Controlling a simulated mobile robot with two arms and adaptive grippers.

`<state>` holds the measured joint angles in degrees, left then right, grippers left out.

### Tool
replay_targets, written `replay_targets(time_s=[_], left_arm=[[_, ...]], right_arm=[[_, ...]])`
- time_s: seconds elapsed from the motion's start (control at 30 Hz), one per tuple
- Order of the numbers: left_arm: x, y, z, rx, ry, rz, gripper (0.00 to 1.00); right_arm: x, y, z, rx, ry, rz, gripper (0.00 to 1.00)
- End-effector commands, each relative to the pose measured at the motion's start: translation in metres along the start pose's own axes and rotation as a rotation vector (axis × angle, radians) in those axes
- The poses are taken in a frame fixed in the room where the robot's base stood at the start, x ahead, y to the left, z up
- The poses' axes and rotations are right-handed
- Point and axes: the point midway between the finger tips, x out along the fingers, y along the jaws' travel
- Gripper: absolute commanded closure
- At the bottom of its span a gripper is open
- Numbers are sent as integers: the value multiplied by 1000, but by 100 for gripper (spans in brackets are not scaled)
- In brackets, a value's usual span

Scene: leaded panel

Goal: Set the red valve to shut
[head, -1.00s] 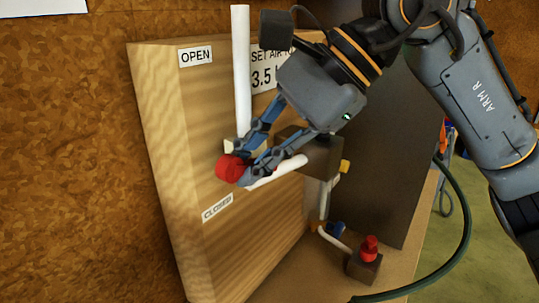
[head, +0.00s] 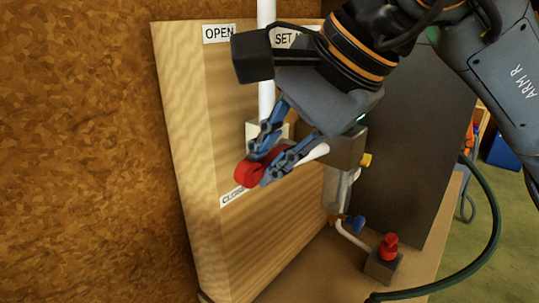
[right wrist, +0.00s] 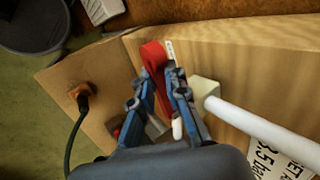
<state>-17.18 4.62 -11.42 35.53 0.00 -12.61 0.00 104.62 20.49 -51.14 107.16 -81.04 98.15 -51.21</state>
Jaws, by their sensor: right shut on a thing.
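The red valve handle (head: 246,173) sticks out from the wooden panel (head: 187,120), its red end just above the CLOSED label (head: 232,194). The OPEN label (head: 218,34) is higher on the same panel. My right gripper (head: 266,165) is shut on the red handle. In the right wrist view, the red handle (right wrist: 154,56) lies between the fingertips of my right gripper (right wrist: 160,84). My gripper hides the valve's pivot and part of the handle. My left gripper is not in view.
A white vertical pipe (head: 266,100) runs beside the handle. A green hose (head: 488,240) curves at right.

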Motion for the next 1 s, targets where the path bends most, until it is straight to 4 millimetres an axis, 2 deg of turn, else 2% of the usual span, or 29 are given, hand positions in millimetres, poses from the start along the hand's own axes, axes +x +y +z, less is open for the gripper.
replay_targets(time_s=[0.13, 0.17, 0.2, 0.57, 0.73, 1.0], left_arm=[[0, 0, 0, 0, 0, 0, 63], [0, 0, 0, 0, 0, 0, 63], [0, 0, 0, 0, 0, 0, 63], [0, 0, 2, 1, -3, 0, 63], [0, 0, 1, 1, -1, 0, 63], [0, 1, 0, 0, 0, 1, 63]], right_arm=[[0, 0, 0, -1, -1, -1, 100], [0, 0, 0, 0, -1, -1, 84], [0, 0, 0, 0, -2, -1, 76], [-3, 0, 0, 1, -2, -1, 76], [-26, -1, 0, 2, 0, -3, 76], [-84, -1, 0, 1, 0, -3, 76]])
